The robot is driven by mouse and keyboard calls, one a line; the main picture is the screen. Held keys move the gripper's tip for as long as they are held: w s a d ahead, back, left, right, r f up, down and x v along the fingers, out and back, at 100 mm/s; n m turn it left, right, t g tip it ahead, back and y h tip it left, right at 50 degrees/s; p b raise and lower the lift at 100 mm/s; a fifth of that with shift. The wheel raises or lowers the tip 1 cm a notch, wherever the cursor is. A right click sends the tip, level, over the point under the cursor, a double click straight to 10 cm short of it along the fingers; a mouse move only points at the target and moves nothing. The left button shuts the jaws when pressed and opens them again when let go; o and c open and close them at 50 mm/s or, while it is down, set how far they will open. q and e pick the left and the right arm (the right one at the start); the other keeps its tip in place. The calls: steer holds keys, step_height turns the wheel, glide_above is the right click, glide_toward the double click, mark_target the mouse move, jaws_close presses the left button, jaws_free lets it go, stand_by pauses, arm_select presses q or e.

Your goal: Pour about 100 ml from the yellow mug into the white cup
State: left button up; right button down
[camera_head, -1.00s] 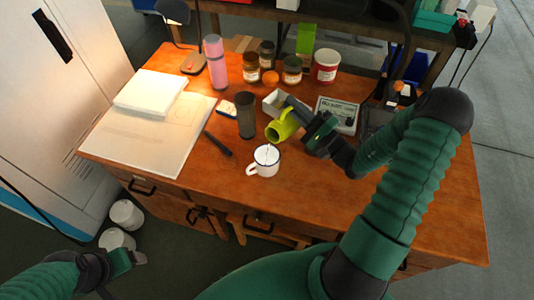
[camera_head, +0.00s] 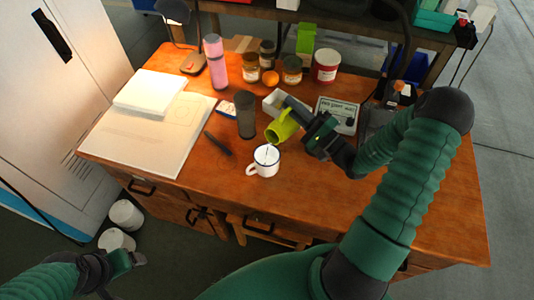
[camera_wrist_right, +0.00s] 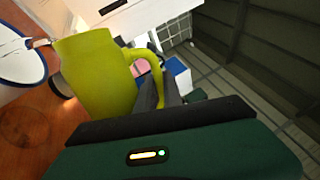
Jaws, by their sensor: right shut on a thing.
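The yellow mug (camera_head: 282,127) is held tilted in the air, its mouth facing down and left toward the white cup. My right gripper (camera_head: 302,122) is shut on the mug at its handle side; in the right wrist view the yellow-green mug (camera_wrist_right: 98,75) fills the upper left. The white cup (camera_head: 266,160) stands upright on the table, just below and left of the mug, with a dark rim. A thin stream seems to fall into the cup. The cup's rim also shows in the right wrist view (camera_wrist_right: 22,58). My left gripper (camera_head: 138,259) is low at the left, away from the table.
A dark tumbler (camera_head: 245,115) stands left of the mug, with a dark pen-like object (camera_head: 218,143) nearby. A grey box (camera_head: 276,102) and a boxed meter (camera_head: 338,114) lie behind. Jars, a pink bottle (camera_head: 215,62) and an orange are farther back. Papers (camera_head: 150,140) cover the left side.

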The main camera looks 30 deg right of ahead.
steer(key=shift+n, duration=0.3)
steer(key=d+m, duration=0.1)
steer(key=m+h+p, duration=0.1)
steer(key=m, duration=0.1)
steer(key=d+f+m+p, duration=0.1)
steer(key=shift+w+d+m+h, duration=0.3)
steer(key=shift+w+d+h, duration=0.05)
steer(key=shift+h, duration=0.05)
steer(key=shift+w+d+f+m+p, duration=0.15)
steer(key=shift+f+m+p, duration=0.2)
steer(key=shift+m, duration=0.35)
steer(key=shift+d+f, duration=0.1)
steer(key=shift+f, duration=0.05)
steer(key=shift+f+m+h+p, duration=0.25)
steer(key=shift+m+h+p, duration=0.15)
steer(key=shift+m, duration=0.3)
steer(key=shift+f+m, duration=0.3)
steer(key=shift+f, duration=0.1)
